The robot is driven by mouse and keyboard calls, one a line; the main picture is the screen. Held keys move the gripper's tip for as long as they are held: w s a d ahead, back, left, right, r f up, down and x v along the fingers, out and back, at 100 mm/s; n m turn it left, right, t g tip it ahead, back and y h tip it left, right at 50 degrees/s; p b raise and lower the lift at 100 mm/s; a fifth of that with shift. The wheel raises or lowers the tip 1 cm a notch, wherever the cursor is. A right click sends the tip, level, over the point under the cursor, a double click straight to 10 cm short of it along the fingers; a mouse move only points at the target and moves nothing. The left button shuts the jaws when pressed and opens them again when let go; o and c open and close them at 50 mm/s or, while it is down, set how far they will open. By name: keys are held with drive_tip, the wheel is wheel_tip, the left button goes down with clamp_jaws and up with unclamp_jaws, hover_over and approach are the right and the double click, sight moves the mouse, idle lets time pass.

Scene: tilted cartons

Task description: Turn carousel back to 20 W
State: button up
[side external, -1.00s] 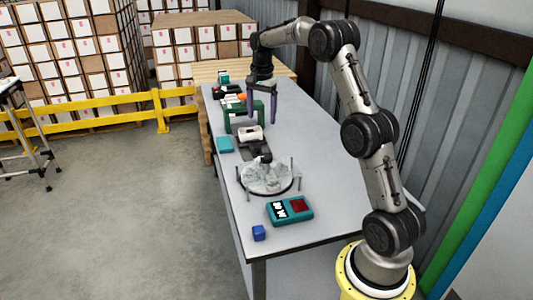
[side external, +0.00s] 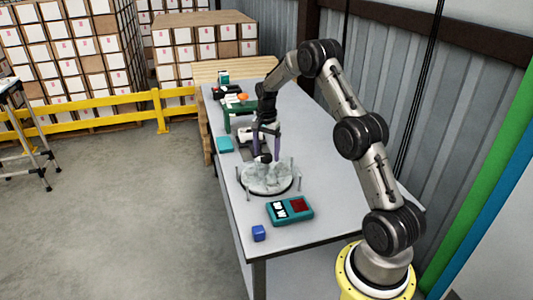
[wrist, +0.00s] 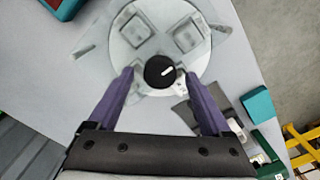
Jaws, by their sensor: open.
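The carousel (side external: 266,188) is a round pale disc with clear parts on it and thin posts around it, on the table. It also shows in the wrist view (wrist: 200,65). In the wrist view my open gripper (wrist: 160,76) has one fingertip on each side of the knob, with gaps visible. No 20 W marking is readable.
A teal box with a display and red patch (side external: 299,204) stands in front of the carousel. A blue cube (side external: 259,233) is near the table's front edge. A teal block (side external: 225,144) and a green stand (side external: 227,117) are farther back. Bare table lies right of the carousel.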

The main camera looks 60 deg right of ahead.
drive_tip(key=shift+f, duration=0.4)
clamp_jaws()
idle(0.4)
